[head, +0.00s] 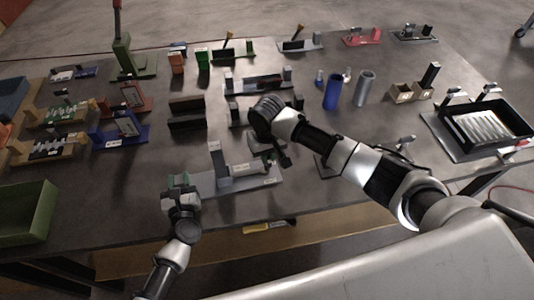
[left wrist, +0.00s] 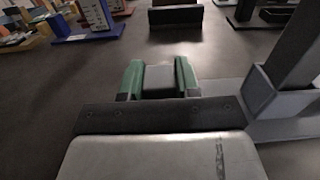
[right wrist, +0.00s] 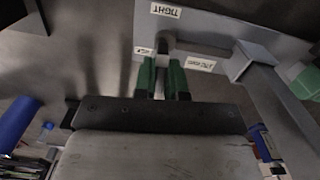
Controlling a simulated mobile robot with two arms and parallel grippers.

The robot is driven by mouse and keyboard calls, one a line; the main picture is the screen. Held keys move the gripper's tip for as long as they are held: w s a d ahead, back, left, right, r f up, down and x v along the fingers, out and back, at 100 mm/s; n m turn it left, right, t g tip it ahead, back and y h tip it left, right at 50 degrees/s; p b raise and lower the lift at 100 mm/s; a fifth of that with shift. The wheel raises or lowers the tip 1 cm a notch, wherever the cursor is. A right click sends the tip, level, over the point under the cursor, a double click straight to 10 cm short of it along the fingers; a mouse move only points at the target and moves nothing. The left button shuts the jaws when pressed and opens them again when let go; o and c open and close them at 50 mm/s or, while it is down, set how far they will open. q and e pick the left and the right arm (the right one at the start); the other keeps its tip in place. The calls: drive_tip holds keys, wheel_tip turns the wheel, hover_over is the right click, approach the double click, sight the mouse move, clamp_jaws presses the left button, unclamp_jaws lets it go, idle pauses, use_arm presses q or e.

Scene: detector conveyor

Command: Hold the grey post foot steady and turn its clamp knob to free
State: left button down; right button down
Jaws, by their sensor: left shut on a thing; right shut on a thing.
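The grey post foot (head: 245,183) lies flat near the table's front edge, with a grey upright post (head: 219,167) on it. The post also shows in the left wrist view (left wrist: 292,55) and the right wrist view (right wrist: 277,95). My left gripper (head: 182,181) is shut on a grey block (left wrist: 159,78) at the foot's left end, between its green fingertips. My right gripper (head: 269,156) is over the foot's right part, its green fingertips shut on the dark clamp knob (right wrist: 163,46), mostly hidden between them. A white label reading TIGHT (right wrist: 166,11) and other labels lie around the knob.
A green bin (head: 28,212) stands at the front left. A dark block fixture (head: 187,113) is behind the foot. A blue cylinder (head: 332,92) and a grey cylinder (head: 365,88) stand behind my right arm. A black tray (head: 484,125) is at the right.

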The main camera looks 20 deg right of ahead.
drive_tip(key=n, duration=0.4)
drive_tip(key=shift+n, duration=1.8)
drive_tip(key=c, duration=1.2)
unclamp_jaws()
wheel_tip(320, 180, up, 12)
drive_tip(key=shift+r, duration=0.1)
